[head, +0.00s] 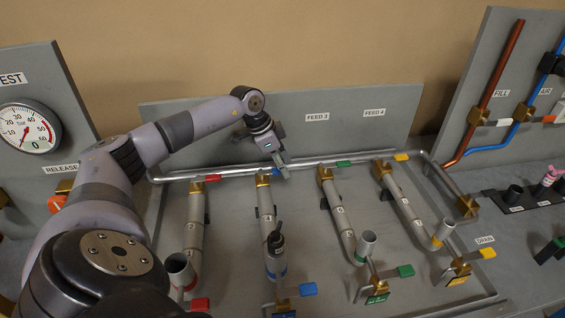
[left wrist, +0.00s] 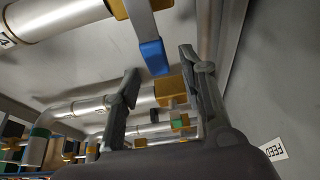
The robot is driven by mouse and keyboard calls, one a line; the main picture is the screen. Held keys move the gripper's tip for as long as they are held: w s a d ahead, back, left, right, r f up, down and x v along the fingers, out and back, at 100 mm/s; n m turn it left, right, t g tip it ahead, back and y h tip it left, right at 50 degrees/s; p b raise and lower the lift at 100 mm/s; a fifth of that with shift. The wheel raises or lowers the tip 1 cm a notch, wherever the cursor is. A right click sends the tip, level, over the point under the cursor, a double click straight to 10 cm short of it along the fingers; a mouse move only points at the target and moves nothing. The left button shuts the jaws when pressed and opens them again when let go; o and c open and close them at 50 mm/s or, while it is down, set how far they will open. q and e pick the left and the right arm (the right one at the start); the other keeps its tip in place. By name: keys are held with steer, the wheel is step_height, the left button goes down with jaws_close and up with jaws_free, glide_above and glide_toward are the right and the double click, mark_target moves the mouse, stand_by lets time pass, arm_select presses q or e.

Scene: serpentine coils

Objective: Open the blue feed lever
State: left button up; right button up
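The blue feed lever (left wrist: 153,57) shows in the left wrist view as a flat metal handle with a blue tip, coming from a brass valve body (left wrist: 118,8) at the top. My left gripper (left wrist: 158,62) is open, with its two dark fingers apart and the blue tip between their ends; I see no clear contact. In the head view the left gripper (head: 284,168) is at the back pipe, just right of the second coil's brass valve (head: 263,181). It mostly hides the blue feed lever there. My right gripper is not in view.
Red (head: 213,178), green (head: 344,164) and yellow (head: 402,157) feed levers stand along the same back pipe (head: 315,162). A second blue lever (head: 308,289) is at the front. The back panel (head: 345,135) rises close behind the gripper. A gauge (head: 27,128) is at left.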

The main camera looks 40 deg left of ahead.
arm_select(q)
jaws_close()
stand_by(0.5)
stand_by(0.3)
